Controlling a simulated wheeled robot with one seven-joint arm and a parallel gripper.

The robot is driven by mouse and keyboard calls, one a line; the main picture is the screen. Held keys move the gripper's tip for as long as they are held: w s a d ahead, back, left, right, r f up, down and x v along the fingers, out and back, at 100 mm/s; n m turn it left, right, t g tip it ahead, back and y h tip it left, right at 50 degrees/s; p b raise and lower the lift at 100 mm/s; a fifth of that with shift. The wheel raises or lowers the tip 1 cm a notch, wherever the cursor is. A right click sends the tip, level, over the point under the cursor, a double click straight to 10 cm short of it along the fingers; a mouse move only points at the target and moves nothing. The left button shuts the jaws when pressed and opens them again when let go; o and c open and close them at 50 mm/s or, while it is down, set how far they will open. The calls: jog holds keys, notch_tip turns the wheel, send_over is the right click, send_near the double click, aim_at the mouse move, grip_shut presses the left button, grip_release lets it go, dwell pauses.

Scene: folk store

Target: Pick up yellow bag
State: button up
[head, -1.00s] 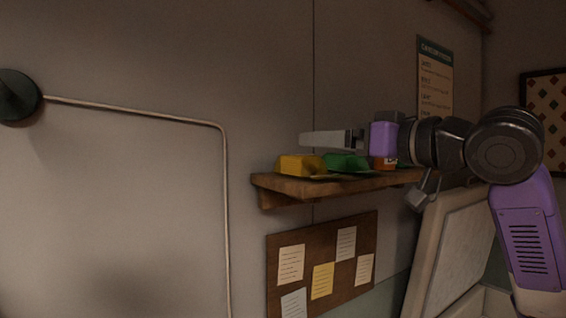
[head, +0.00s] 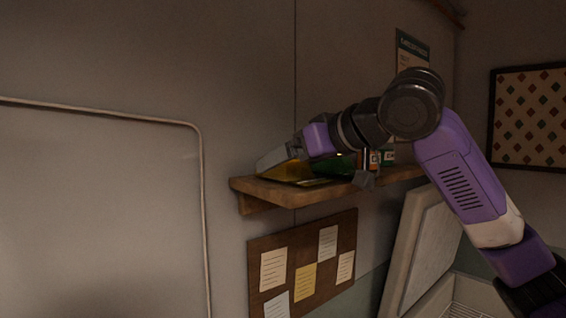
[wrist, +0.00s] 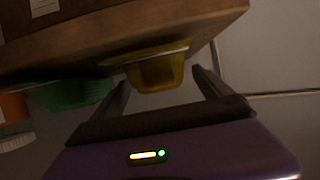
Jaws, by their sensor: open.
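The yellow bag (head: 288,172) lies near the left end of a wooden wall shelf (head: 290,192), partly hidden behind my gripper (head: 272,160) in the head view. In the wrist view the yellow bag (wrist: 157,72) shows ahead, between the two spread fingers of my gripper (wrist: 160,82). My gripper is open and angled down toward the bag. I cannot tell whether the fingers touch it.
A green bag (head: 335,166) lies just right of the yellow one and also shows in the wrist view (wrist: 72,94). Small jars (head: 373,160) stand further right. A notice board (head: 262,247) hangs below the shelf. The wall left of the shelf is clear.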

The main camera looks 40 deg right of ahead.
jog(key=shift+x, duration=0.8)
jog(key=shift+c, duration=0.4)
jog(key=shift+s, duration=0.1)
jog(key=c, duration=1.5)
jog(key=shift+o, duration=0.2)
